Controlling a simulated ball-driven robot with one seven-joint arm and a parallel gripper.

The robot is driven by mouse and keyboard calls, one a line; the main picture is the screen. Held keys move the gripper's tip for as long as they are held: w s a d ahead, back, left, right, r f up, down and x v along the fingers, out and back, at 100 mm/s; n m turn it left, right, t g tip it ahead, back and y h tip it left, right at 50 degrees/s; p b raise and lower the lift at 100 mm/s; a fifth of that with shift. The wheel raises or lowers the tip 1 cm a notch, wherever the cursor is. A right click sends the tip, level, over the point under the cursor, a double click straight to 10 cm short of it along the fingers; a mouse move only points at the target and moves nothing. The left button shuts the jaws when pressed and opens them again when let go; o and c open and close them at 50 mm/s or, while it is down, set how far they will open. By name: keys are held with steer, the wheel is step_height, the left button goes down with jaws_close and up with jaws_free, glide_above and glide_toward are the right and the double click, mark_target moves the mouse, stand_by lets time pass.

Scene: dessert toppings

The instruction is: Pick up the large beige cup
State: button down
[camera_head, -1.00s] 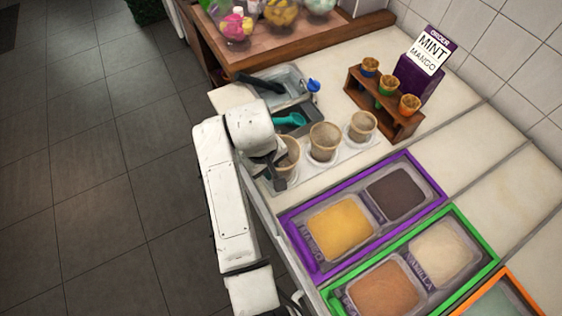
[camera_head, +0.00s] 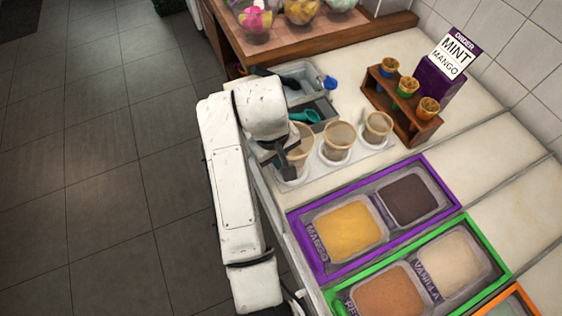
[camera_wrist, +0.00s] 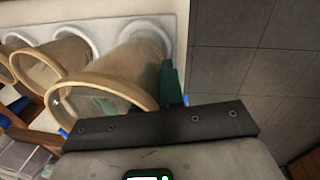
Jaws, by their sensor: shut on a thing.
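The large beige cup (camera_head: 303,146) is the leftmost of three beige cups in a row on the white holder strip (camera_head: 358,150). My gripper (camera_head: 284,158) is at its left side, shut on the cup. In the wrist view the cup (camera_wrist: 112,82) fills the middle, upright with its open rim near the camera. A green finger pad (camera_wrist: 169,84) lies against its side; the other finger is hidden. The cup's base is close to its white ring (camera_wrist: 150,28); I cannot tell whether it is lifted.
A middle cup (camera_head: 339,138) and a right cup (camera_head: 377,126) stand close beside it. Grey trays with a teal scoop (camera_head: 303,117) lie behind. A wooden cone rack (camera_head: 400,118) and purple-framed tubs (camera_head: 298,222) are to the right. Open floor lies left.

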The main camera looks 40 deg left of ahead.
steer(key=s+d+r+p, duration=0.2)
steer(key=s+r+p, duration=0.2)
steer(key=s+r, duration=0.5)
steer(key=shift+s, duration=2.15)
